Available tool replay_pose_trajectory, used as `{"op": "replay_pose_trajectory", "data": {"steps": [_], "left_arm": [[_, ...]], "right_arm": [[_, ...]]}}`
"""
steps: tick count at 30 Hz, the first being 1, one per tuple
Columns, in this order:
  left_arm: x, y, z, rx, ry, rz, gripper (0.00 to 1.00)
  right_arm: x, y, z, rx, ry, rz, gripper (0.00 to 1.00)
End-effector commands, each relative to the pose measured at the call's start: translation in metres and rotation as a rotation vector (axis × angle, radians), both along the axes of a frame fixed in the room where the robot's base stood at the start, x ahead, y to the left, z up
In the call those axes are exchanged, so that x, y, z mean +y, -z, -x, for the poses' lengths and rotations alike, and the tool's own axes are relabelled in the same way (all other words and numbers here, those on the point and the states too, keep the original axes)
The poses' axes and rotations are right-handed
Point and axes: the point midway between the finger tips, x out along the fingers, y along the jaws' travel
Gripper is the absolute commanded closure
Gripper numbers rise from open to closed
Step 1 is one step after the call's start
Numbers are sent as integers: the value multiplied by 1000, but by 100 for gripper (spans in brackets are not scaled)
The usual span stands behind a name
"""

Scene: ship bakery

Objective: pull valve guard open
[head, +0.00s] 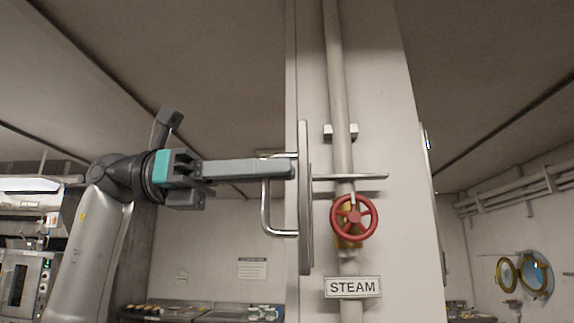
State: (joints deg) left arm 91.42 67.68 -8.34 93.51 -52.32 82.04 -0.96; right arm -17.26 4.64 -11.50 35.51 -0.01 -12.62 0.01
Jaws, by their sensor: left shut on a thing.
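The valve guard (305,250) is a pale panel seen nearly edge-on, just left of the red valve wheel (354,218). Its chrome D-shaped handle (266,215) sticks out to the left. My left gripper (290,168) comes in level from the left and is shut on the upper part of the handle, its fingers hiding some of the bar. The wheel's face is in plain sight beside the guard. My right gripper is not in view.
A vertical pipe (339,90) runs down the pale column behind the valve, with a STEAM sign (352,287) below. A flat grey bar (350,177) crosses the pipe above the wheel. An oven (18,280) and counters stand at the lower left.

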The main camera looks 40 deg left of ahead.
Motion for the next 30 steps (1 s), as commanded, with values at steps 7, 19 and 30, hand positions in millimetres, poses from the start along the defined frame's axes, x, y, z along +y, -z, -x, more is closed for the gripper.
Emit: {"op": "replay_pose_trajectory", "data": {"steps": [7, 19, 30], "left_arm": [[4, -2, 2, -4, -8, 7, 100], [4, -2, 2, -3, -8, 5, 75], [4, -1, 2, 0, -7, 2, 75]], "right_arm": [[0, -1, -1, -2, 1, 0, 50], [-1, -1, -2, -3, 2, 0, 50], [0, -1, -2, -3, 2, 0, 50]]}}
